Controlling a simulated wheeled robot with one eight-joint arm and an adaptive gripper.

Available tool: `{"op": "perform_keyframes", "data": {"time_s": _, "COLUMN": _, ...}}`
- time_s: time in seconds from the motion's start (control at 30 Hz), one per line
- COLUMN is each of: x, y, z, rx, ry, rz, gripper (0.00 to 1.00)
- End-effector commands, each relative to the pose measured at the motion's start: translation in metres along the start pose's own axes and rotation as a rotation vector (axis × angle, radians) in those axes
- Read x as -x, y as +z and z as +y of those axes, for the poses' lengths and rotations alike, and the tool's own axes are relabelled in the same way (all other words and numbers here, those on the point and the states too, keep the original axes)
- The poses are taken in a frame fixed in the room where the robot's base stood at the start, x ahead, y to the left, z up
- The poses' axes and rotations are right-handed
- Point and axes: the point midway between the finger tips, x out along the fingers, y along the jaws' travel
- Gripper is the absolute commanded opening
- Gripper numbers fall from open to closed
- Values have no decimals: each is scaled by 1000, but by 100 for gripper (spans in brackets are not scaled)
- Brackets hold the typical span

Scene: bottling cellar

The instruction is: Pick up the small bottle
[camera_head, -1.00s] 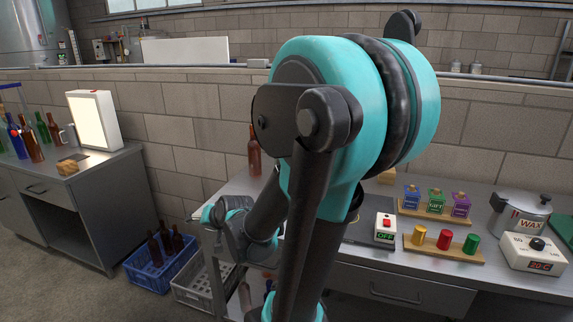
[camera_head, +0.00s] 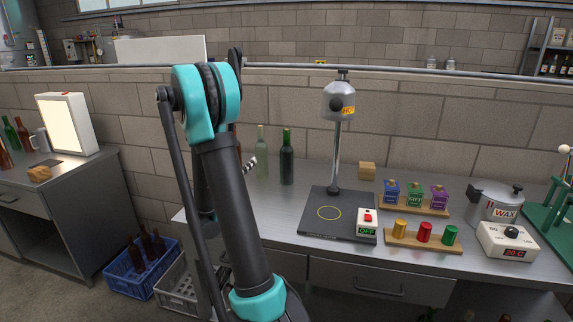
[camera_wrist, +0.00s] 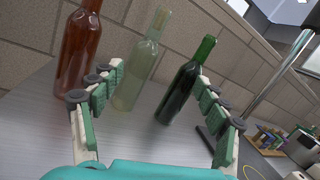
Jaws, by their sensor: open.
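Three bottles stand upright on the steel bench. A brown bottle (camera_wrist: 80,45) is at the left in the wrist view; in the head view it is mostly hidden behind my arm. A pale clear bottle (camera_wrist: 139,70) is in the middle, also seen in the head view (camera_head: 262,155). A dark green bottle (camera_wrist: 185,85) is at the right, also in the head view (camera_head: 287,160). I cannot tell which one counts as small. My gripper (camera_wrist: 159,74) is open and empty, its fingers spread before the clear and green bottles. In the head view my arm hides most of it.
Right of the bottles stands a lamp-like device on a post (camera_head: 337,150) above a dark plate (camera_head: 320,222). A block wall (camera_head: 400,135) rises behind the bench.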

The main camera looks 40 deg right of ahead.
Motion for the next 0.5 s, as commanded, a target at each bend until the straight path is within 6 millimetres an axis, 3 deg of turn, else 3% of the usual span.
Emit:
{"op": "perform_keyframes", "data": {"time_s": 0.1, "x": -2, "y": -43, "z": -17, "rx": -137, "ry": -148, "rz": 108, "gripper": 75}}
{"op": "perform_keyframes", "data": {"time_s": 0.2, "x": 1, "y": -66, "z": -26, "rx": -202, "ry": -228, "rz": 159, "gripper": 75}}
{"op": "perform_keyframes", "data": {"time_s": 0.37, "x": -3, "y": -79, "z": -33, "rx": -235, "ry": -273, "rz": 185, "gripper": 75}}
{"op": "perform_keyframes", "data": {"time_s": 0.5, "x": -26, "y": -84, "z": -40, "rx": -234, "ry": -276, "rz": 185, "gripper": 75}}
